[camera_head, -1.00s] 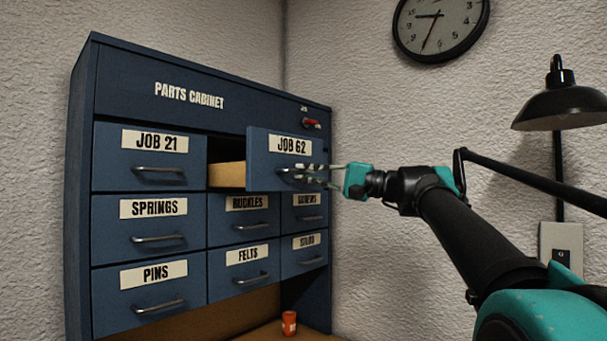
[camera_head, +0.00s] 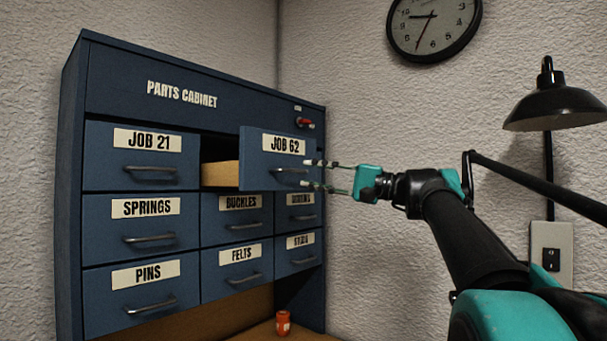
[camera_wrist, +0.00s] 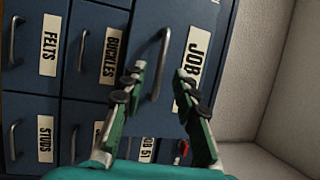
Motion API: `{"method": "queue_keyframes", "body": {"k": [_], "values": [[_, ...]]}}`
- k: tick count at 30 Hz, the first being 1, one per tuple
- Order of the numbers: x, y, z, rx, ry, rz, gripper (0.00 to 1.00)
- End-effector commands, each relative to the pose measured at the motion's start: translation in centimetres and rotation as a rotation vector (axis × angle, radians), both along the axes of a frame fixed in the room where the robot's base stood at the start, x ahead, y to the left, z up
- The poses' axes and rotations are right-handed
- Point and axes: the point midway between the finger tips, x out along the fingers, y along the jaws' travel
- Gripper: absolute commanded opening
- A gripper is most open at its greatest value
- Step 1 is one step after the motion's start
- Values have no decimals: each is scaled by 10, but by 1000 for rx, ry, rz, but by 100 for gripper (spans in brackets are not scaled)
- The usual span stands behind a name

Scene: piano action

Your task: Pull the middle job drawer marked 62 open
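The drawer marked JOB 62 (camera_head: 264,160) stands pulled out from the top row of the blue parts cabinet (camera_head: 95,80), with its pale wooden side (camera_head: 220,175) showing. Its metal bar handle (camera_head: 290,170) is on its front. My gripper (camera_head: 309,174) is open just in front of the handle, one finger above and one below it. In the wrist view the drawer front (camera_wrist: 190,25) is turned sideways, and the handle (camera_wrist: 161,65) shows between the spread fingertips of my gripper (camera_wrist: 160,72). The fingers look clear of the handle there.
Closed drawers marked JOB 21 (camera_head: 115,172), BUCKLES (camera_head: 215,220) and others surround it. A label reading JOB 51 (camera_wrist: 148,150) shows partly in the wrist view. A red switch (camera_head: 305,123) is above right.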

Motion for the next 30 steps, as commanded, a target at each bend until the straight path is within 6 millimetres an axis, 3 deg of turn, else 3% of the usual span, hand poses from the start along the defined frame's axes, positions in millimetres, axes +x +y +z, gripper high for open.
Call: {"method": "queue_keyframes", "body": {"k": [6, 15, 30], "values": [[-12, -33, -6, 0, 1, -6, 30], [-27, -67, -12, 0, 0, -2, 30], [-32, -77, -14, 0, 1, 0, 30]]}}
